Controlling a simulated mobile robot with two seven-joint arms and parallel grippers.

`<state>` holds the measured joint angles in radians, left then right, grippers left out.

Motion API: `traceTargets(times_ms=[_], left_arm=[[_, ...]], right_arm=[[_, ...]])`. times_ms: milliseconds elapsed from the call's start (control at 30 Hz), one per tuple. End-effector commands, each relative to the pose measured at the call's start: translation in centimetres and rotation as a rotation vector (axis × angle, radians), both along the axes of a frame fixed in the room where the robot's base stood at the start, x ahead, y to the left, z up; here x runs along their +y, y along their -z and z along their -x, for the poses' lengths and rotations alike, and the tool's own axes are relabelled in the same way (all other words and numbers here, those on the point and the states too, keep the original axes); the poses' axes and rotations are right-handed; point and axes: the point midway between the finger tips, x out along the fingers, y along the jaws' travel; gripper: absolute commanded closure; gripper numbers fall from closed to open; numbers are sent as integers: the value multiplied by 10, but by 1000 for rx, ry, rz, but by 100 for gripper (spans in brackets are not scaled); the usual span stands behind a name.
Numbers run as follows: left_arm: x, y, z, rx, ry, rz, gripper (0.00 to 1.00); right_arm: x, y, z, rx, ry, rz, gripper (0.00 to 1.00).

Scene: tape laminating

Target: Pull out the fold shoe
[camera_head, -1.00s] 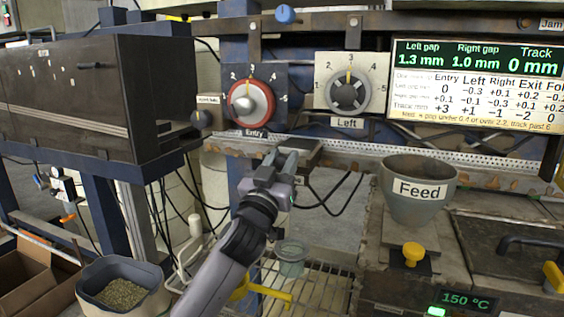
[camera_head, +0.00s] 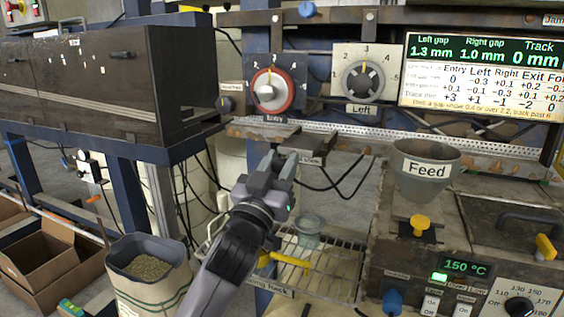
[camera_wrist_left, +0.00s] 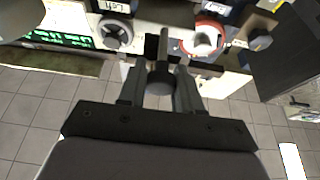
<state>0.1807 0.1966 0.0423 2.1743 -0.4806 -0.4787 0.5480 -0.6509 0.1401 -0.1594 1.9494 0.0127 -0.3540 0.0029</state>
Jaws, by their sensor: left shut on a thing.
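My left gripper (camera_head: 280,165) is shut in front of the machine's lower rail. In the left wrist view the gripper (camera_wrist_left: 160,90) holds a dark round knob (camera_wrist_left: 160,78) between its fingers, and a dark bar (camera_wrist_left: 163,45) runs from the knob toward the machine. I take the knob and bar to be the fold shoe. In the head view the fingers hide most of what they hold. A grey block with a small label (camera_head: 314,146) sits at the rail just right of the fingertips; its label is too small to read. My right gripper is not in view.
The Entry dial (camera_head: 271,91) and Left dial (camera_head: 362,82) are above the gripper. The Feed cup (camera_head: 425,170) stands to the right. A wire rack (camera_head: 330,262) with a small jar (camera_head: 308,232) is below. Cables hang behind. A grain sack (camera_head: 150,280) stands lower left.

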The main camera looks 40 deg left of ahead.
Motion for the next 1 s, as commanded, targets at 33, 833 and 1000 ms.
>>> traceTargets(times_ms=[33,833,1000], left_arm=[[0,0,0,-1,0,1,100],[-7,15,29,0,1,2,43],[-12,24,51,-1,0,2,43]], right_arm=[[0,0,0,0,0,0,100],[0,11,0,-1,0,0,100],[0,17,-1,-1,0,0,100]])
